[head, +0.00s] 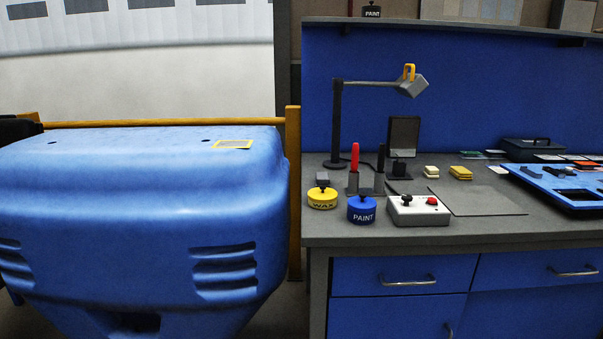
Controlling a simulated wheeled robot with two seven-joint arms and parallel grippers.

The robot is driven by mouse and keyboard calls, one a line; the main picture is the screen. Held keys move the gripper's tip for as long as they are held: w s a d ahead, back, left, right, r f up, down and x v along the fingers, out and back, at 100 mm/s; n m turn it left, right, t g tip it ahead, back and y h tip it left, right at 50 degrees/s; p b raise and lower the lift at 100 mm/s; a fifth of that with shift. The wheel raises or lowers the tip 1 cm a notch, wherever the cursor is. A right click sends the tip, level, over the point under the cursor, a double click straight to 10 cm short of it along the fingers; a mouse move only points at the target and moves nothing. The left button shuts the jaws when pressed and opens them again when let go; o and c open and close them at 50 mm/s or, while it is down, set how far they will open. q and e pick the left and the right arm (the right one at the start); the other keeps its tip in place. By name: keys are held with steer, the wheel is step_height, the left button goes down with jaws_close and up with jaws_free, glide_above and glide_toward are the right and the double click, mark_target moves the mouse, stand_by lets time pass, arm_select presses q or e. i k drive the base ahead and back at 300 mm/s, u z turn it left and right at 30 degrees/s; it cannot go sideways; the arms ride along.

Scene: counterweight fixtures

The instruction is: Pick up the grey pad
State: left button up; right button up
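A small grey pad (322,179) lies on the grey workbench top (400,234) near its left edge, just behind the yellow WAX tin (322,198). The tin hides part of its lower front. A larger flat grey mat (485,201) lies further right on the bench. A stack of cream pads (431,171) and a stack of yellow pads (461,173) sit behind the mat. Neither of my grippers is in the head view.
Close to the grey pad stand a holder with a red-handled tool (355,158), a blue PAINT tin (361,209), a white control box (418,211) and a lamp (338,125). A blue tray (560,185) is at right. A large blue moulded body (130,200) fills the left.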

mark_target(322, 178)
steer(key=z, duration=0.35)
steer(key=i, duration=1)
steer(key=u, duration=0.1)
